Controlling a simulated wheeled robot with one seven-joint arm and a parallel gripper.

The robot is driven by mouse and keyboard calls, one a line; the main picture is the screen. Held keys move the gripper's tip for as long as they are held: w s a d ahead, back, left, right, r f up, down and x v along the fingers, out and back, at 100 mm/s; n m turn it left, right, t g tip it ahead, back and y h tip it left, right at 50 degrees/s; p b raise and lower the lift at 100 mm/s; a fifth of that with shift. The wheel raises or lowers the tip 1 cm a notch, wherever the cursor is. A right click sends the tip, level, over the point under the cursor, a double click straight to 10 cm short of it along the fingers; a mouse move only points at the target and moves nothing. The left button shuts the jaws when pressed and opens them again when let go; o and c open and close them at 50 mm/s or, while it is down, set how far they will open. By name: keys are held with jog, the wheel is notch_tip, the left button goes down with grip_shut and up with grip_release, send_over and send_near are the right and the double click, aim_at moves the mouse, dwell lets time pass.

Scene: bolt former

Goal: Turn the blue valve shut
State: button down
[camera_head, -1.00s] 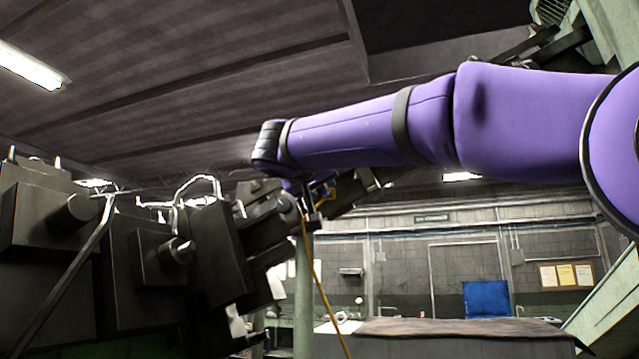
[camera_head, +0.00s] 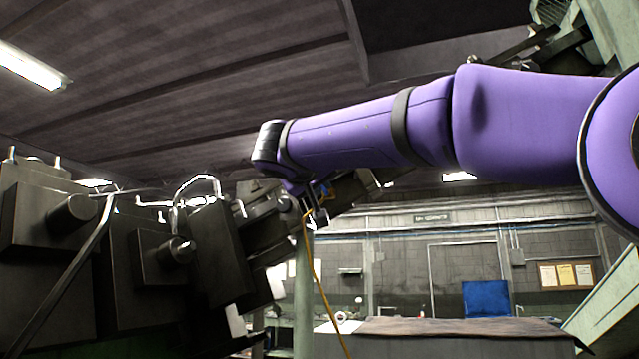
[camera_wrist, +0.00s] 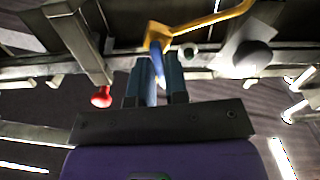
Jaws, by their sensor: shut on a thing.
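The blue valve (camera_wrist: 152,90) shows in the wrist view as a narrow blue handle below a yellow pipe fitting (camera_wrist: 157,35). My gripper (camera_wrist: 157,72) is shut on this handle, with one finger on each side of it. The handle runs between the fingers, roughly in line with them, and they hide part of it. In the head view my gripper (camera_head: 314,201) is small, below the end of my purple arm, by the top of a yellow pipe (camera_head: 318,268). The valve is too small and covered there to make out its angle.
A red knob (camera_wrist: 102,96) hangs left of my gripper in the wrist view. A dark round knob (camera_wrist: 252,56) is at the right, near a metal rail. Dark machine blocks (camera_head: 140,265) fill the left of the head view. A covered bench (camera_head: 450,330) stands at the lower right.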

jog(key=n, duration=0.4)
jog(key=f+n, duration=0.1)
jog(key=n, duration=0.6)
jog(key=shift+w+a+f+n, duration=0.15)
jog(key=shift+a+n, duration=0.15)
jog(key=shift+a, duration=0.1)
dwell(0.4)
jog(key=c, duration=1.2)
grip_release()
jog(key=v, duration=1.1)
